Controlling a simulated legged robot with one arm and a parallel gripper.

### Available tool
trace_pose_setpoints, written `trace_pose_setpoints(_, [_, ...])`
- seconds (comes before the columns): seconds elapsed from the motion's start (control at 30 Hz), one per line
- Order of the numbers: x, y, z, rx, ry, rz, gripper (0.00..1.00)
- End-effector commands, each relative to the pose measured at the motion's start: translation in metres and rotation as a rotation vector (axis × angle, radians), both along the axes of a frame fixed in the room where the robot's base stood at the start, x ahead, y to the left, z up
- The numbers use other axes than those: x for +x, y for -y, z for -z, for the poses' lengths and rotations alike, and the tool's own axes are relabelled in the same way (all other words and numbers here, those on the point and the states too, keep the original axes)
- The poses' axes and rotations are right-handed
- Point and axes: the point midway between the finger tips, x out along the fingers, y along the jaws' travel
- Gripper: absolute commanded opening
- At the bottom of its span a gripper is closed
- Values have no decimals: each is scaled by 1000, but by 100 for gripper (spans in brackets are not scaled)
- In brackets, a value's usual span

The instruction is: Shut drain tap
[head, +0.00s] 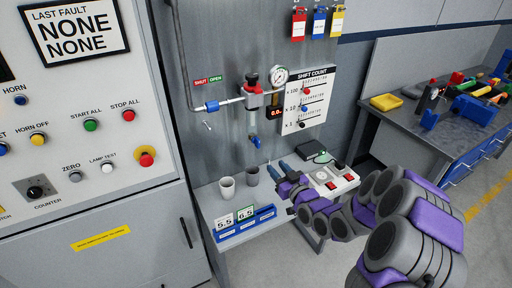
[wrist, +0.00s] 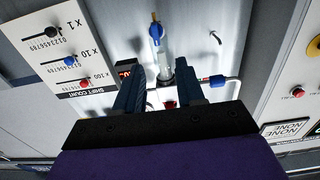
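The drain tap (head: 256,141) is a small blue fitting below the clear bowl of the regulator unit (head: 252,99) on the grey panel. In the wrist view, which looks upside down, the drain tap (wrist: 156,31) shows blue with a yellow tip, beyond the clear bowl. My gripper (head: 277,166) is in front of the panel, lower and a little right of the tap in the head view. In the wrist view my gripper (wrist: 160,72) has its two fingers apart with nothing held; the bowl and tap show between and past them. I cannot tell the tap's setting.
A blue valve (head: 212,106) sits on the pipe left of the regulator, under SHUT and OPEN labels. A gauge (head: 279,76) and the shift count board (head: 306,100) are at right. Below, a shelf holds a white cup (head: 227,187), a dark cup (head: 252,175) and blue trays (head: 244,228).

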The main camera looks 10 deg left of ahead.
Motion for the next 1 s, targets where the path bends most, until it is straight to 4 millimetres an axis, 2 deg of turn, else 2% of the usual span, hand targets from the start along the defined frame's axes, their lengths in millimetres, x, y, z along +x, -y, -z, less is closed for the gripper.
trace_pose_setpoints(0.6, [77, -56, 2, -3, 1, -1, 38])
trace_pose_setpoints(1.0, [117, -77, 2, -1, -1, 0, 38])
